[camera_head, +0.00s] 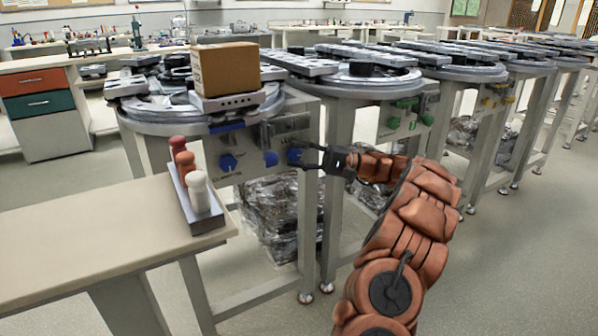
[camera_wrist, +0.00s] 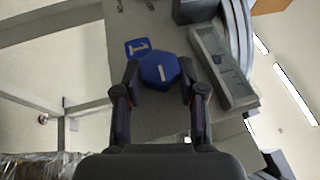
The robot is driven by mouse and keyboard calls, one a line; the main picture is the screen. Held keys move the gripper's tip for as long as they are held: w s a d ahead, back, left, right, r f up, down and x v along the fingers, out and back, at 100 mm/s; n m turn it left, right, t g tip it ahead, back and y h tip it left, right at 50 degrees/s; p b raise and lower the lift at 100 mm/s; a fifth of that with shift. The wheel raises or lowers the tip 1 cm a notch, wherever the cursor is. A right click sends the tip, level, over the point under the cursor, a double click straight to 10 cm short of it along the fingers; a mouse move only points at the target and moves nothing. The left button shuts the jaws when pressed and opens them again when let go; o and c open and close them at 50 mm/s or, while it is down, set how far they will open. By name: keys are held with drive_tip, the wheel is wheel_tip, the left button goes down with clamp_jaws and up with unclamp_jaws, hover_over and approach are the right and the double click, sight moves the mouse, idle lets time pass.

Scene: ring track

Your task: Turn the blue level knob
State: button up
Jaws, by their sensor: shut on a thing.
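The front panel of the nearest ring-track station carries several blue knobs: a left one (camera_head: 228,162), a middle one (camera_head: 270,159) and a right one (camera_head: 294,155). My gripper (camera_head: 305,158) reaches in from the right and is at the right knob. In the wrist view, my gripper (camera_wrist: 160,75) has one finger on each side of a blue knob (camera_wrist: 159,72) with a white line on its face, and is shut on it. A blue plate with a white mark (camera_wrist: 137,47) sits beside the knob. Small panel lettering is not readable.
A cardboard box (camera_head: 226,69) rests on the station's ring track. A bench (camera_head: 90,225) at left front holds a tray (camera_head: 205,222) with several pegs. Wrapped bundles (camera_head: 280,215) lie under the station. More stations run to the right; the floor right of my arm is clear.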

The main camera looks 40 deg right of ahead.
drive_tip(key=shift+s+f+y+b, duration=0.2)
drive_tip(key=shift+y+b, duration=0.2)
drive_tip(key=shift+b, duration=1.45)
drive_tip(key=shift+s+d+r+m+t+b, duration=0.15)
drive_tip(key=shift+s+m+t+b, duration=0.15)
drive_tip(key=shift+m+b, duration=0.15)
drive_tip(key=shift+m+t+y+p, duration=0.45)
drive_tip(key=shift+t+y+p, duration=0.25)
drive_tip(key=shift+t+p, duration=0.15)
drive_tip(key=shift+a, duration=0.2)
drive_tip(key=shift+a+f+m+t+y+p, duration=0.1)
drive_tip(key=shift+f+m+t+y+p, duration=0.15)
drive_tip(key=shift+m+t+y+p, duration=0.45)
drive_tip(key=shift+m+t, duration=0.35)
drive_tip(key=shift+m, duration=0.05)
drive_tip(key=o, duration=1.2)
drive_tip(key=shift+c, duration=0.2)
